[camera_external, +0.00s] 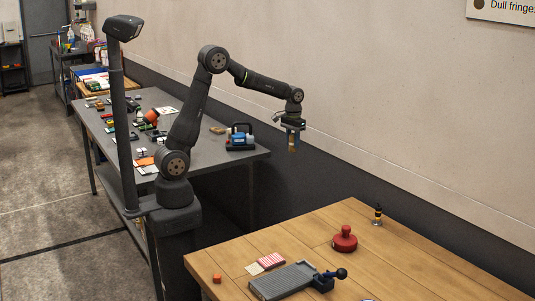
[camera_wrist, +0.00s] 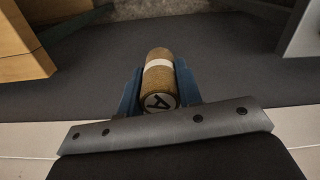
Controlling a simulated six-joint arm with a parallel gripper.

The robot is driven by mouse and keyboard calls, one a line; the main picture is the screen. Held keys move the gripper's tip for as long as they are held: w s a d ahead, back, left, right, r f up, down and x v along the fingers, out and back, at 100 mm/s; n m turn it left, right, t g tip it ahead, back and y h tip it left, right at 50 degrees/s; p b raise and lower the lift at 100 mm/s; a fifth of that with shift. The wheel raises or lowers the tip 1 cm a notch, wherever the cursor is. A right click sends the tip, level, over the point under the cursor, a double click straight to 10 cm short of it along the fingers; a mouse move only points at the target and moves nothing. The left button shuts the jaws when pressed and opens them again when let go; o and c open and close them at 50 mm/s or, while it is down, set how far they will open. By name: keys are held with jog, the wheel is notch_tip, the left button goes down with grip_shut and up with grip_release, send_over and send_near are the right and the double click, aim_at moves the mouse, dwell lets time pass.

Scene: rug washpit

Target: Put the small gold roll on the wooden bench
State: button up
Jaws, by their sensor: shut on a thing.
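The small gold roll (camera_wrist: 158,78) is between the two blue fingers of my gripper (camera_wrist: 160,88) in the wrist view. It has a pale band around it and a round end marked with a letter A. In the external view my gripper (camera_external: 291,134) hangs in the air near the wall, with the gold roll (camera_external: 292,148) below its fingers. It is over the gap between the grey table and the wooden bench (camera_external: 440,262), touching neither. The bench stands at the lower right of the external view.
The bench holds a red round-knobbed object (camera_external: 344,240), a dark and yellow bottle-like item (camera_external: 377,215), a grey ribbed plate (camera_external: 282,281), a red striped cloth (camera_external: 271,260) and a small orange cube (camera_external: 217,278). The grey table (camera_external: 240,158) carries several tools. Bench wood is bare at the right.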

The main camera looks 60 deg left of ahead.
jog(key=s+d+m, duration=0.2)
jog(key=d+m, duration=0.1)
jog(key=d, duration=1)
jog(key=s+d+m, duration=0.2)
jog(key=s+d, duration=0.1)
jog(key=d, duration=1.1)
jog(key=s+d+m, duration=0.6)
jog(key=s+d, duration=1.2)
jog(key=d, duration=0.4)
jog(key=w+f, duration=0.2)
jog(key=w, duration=0.2)
jog(key=w+a+f, duration=0.1)
jog(key=w+f, duration=0.1)
jog(key=w, duration=0.2)
jog(key=w+a+f, duration=0.1)
jog(key=w+f, duration=0.2)
jog(key=shift+w+f, duration=0.1)
jog(key=shift+w, duration=0.3)
jog(key=shift+f, duration=1.95)
